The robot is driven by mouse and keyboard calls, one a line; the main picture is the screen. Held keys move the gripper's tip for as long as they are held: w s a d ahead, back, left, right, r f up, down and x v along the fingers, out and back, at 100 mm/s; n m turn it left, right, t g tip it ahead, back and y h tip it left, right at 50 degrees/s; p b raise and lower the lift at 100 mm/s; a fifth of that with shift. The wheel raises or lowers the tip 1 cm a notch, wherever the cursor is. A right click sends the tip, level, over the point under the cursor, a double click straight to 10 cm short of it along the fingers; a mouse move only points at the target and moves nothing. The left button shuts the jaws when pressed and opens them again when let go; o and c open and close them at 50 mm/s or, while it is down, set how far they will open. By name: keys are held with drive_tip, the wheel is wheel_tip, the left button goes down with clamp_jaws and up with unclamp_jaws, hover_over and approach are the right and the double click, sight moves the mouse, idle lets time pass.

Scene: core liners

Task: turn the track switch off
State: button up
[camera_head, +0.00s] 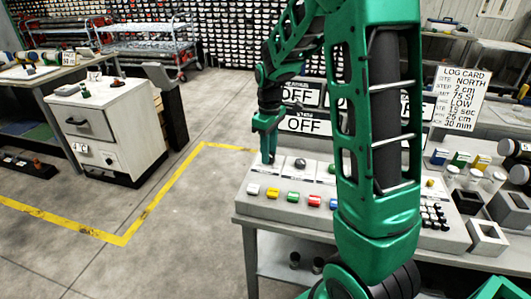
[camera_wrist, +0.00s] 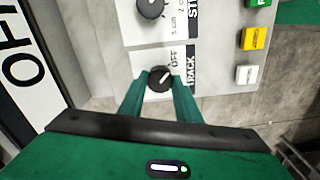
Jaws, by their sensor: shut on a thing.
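The track switch is a round black knob (camera_wrist: 158,77) on a pale panel, beside the printed words "TRACK" and "OFF" in the wrist view. A white mark on the knob slants toward the upper right, toward the "OFF" print. My green gripper (camera_wrist: 161,80) has a finger on each side of the knob and is shut on it. In the head view my gripper (camera_head: 268,157) reaches down to the left end of the sloped control panel (camera_head: 262,208). There the knob is hidden by the fingers.
Another black knob (camera_wrist: 151,6) sits beside the switch. White (camera_head: 253,189) and yellow (camera_head: 272,193) buttons lie in front of the gripper. A display reading "OFF" (camera_head: 306,125) stands behind the panel. Open floor lies left of the console.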

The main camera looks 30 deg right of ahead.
drive_tip(key=shift+w+r, duration=0.15)
drive_tip(key=shift+w, duration=0.1)
drive_tip(key=o, duration=1.1)
drive_tip(key=shift+c, duration=0.2)
drive_tip(key=shift+s, duration=0.1)
wheel_tip(320, 180, up, 10)
drive_tip(key=shift+r, duration=0.25)
drive_tip(key=s+d+f+m, duration=0.1)
drive_tip(key=s+m, duration=0.5)
drive_tip(key=s, duration=0.9)
drive_tip(key=s+d+f+m, duration=0.1)
drive_tip(key=s+f+m, duration=0.2)
drive_tip(key=s, duration=1.3)
drive_tip(key=m, duration=0.3)
